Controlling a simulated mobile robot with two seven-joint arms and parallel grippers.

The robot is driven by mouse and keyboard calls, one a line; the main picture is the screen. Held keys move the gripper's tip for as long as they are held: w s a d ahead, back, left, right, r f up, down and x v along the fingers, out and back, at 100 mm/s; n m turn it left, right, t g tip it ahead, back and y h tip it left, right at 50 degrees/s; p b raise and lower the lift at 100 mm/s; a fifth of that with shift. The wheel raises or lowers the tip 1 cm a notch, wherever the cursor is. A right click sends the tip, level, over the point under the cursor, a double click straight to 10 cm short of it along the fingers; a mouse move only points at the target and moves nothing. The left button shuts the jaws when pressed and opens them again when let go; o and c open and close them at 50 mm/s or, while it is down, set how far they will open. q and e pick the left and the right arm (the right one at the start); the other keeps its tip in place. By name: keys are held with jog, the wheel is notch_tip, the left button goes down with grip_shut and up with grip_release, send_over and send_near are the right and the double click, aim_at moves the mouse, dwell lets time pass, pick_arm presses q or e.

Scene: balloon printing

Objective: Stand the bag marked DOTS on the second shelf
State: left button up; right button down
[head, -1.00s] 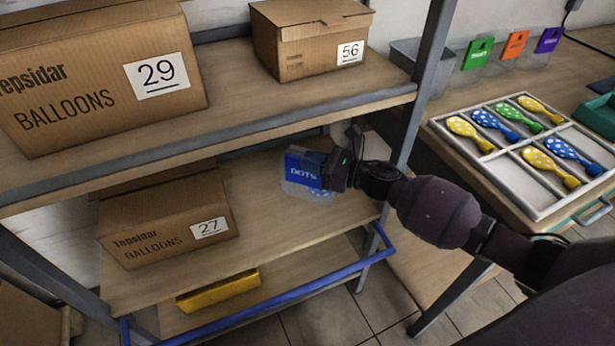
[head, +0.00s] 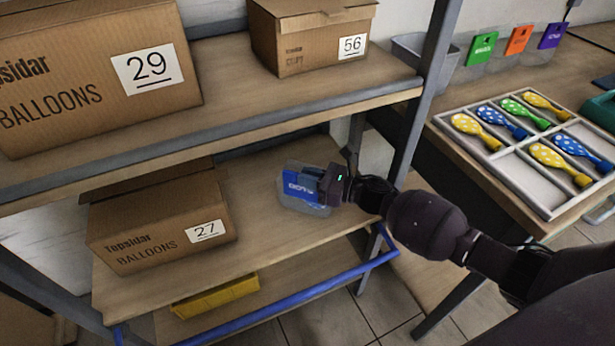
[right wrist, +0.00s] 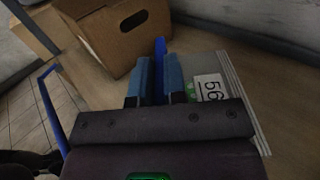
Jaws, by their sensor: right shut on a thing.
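The DOTS bag (head: 300,190) has a blue header with white lettering and a clear pouch. My right gripper (head: 325,185) is shut on its blue header from the right. The bag is tilted over the right part of the second shelf (head: 262,225), the middle board. I cannot tell whether it touches the board. In the right wrist view, the header (right wrist: 160,65) shows edge-on between the blue fingertips of my right gripper (right wrist: 160,80). My left gripper is not in view.
A carton labelled 27 (head: 150,225) stands left on the same shelf. Cartons 29 (head: 60,100) and 56 (head: 295,45) stand on the shelf above. A grey upright (head: 425,110) is just right of my gripper. A tray of balloons (head: 500,165) lies on the right table.

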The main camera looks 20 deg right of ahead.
jog(key=shift+f, duration=0.15)
jog(key=c, duration=1.2)
grip_release()
